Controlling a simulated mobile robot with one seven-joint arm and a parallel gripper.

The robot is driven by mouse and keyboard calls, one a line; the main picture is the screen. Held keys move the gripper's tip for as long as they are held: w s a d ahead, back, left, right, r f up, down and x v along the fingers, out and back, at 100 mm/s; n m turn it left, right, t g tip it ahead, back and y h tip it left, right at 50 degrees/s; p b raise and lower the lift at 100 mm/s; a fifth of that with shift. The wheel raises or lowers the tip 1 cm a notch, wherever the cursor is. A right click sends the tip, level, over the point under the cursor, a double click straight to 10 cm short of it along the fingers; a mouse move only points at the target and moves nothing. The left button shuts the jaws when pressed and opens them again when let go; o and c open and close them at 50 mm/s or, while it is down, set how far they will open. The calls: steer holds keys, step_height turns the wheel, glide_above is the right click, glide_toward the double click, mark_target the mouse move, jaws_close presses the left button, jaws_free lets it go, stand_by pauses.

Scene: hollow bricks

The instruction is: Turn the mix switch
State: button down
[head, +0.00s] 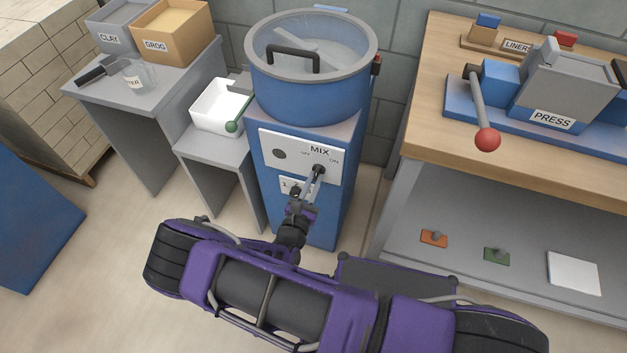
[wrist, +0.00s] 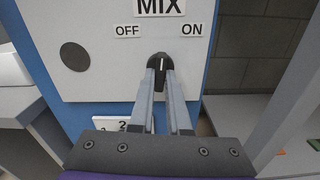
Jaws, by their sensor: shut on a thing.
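The mix switch (wrist: 160,60) is a black knob with a white pointer line on a white panel (head: 272,146), below the word MIX. In the wrist view its pointer stands about upright, between the OFF label (wrist: 127,31) and the ON label (wrist: 192,29). My gripper (wrist: 160,75) is shut on the knob, one finger on each side. In the head view my gripper (head: 316,178) reaches up to the panel, and the switch (head: 319,169) is partly covered by the fingertips.
The panel is on a blue mixer (head: 312,100) with a clear lid. A white bin (head: 216,107) with a green handle stands on a low stand to the left. A wooden bench (head: 428,110) with a press (head: 562,85) and red-knobbed lever (head: 487,139) stands right.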

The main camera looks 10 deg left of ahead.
steer(key=n, duration=0.4)
steer(key=shift+n, duration=0.3)
steer(key=shift+d+n, duration=0.1)
steer(key=shift+n, duration=1.6)
steer(key=c, duration=0.9)
jaws_free()
steer(key=s, duration=0.5)
steer(key=s+a, duration=0.1)
steer(key=s, duration=1.1)
steer(key=shift+s+a+p, duration=0.15)
steer(key=shift+s+p, duration=0.05)
steer(key=shift+p, duration=0.15)
